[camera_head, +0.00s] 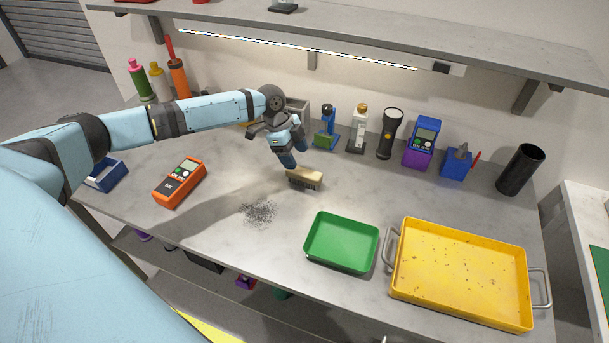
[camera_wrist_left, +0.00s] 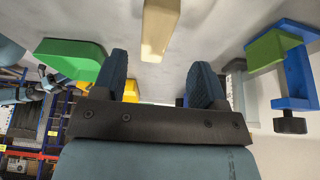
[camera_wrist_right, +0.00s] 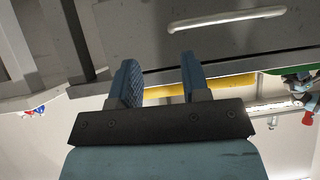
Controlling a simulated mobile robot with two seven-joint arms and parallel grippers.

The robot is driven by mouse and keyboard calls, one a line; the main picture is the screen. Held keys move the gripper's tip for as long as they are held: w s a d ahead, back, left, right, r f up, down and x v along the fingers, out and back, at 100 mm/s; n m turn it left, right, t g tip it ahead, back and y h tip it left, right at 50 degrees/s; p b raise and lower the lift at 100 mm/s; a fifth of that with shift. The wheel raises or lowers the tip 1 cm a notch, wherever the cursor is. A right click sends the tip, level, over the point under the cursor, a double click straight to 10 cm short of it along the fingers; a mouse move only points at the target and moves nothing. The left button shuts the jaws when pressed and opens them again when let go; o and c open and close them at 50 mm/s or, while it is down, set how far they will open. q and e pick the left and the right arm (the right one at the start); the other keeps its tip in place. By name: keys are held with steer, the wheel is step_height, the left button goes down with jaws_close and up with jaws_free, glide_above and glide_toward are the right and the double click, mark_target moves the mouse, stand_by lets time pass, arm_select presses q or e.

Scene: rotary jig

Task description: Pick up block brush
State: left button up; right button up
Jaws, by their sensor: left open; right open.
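The block brush (camera_head: 305,178) has a pale wooden top and dark bristles and lies on the grey workbench, right of the middle of the head view. My left gripper (camera_head: 288,165) is just behind and above it, pointing down. In the left wrist view the fingers (camera_wrist_left: 163,80) are open and apart, and the wooden brush block (camera_wrist_left: 160,25) shows ahead, in line with the gap between them. I cannot tell whether they touch it. My right gripper (camera_wrist_right: 162,75) is open and empty in the right wrist view, below a drawer or panel with a metal handle.
A pile of grey shavings (camera_head: 258,212) lies in front of the brush. A green tray (camera_head: 343,262) and a yellow tray (camera_head: 460,310) stand to the right. An orange meter (camera_head: 180,183) is left. A blue clamp-like tool (camera_head: 327,128) and a flashlight (camera_head: 389,135) stand behind.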

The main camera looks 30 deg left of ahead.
mark_target(303, 171)
arm_select(q)
steer(key=shift+d+f, duration=0.3)
steer(key=shift+f, duration=0.25)
steer(key=shift+d+f, duration=0.35)
steer(key=shift+f, duration=0.15)
steer(key=p+x, duration=0.1)
steer(key=x, duration=0.2)
steer(key=shift+s+d+f, duration=0.15)
steer(key=shift+d+f, duration=0.05)
steer(key=shift+d, duration=0.05)
steer(key=shift+f, duration=0.2)
arm_select(e)
steer(key=shift+w+d+r, duration=0.1)
steer(key=shift+w+r, duration=0.25)
steer(key=shift+r, duration=0.45)
arm_select(q)
steer(key=shift+f, duration=0.25)
arm_select(e)
steer(key=shift+s+f, duration=0.1)
steer(key=shift+f, duration=0.1)
arm_select(q)
steer(key=c, duration=1)
arm_select(e)
steer(key=shift+r, duration=0.15)
arm_select(q)
steer(key=shift+c, duration=0.2)
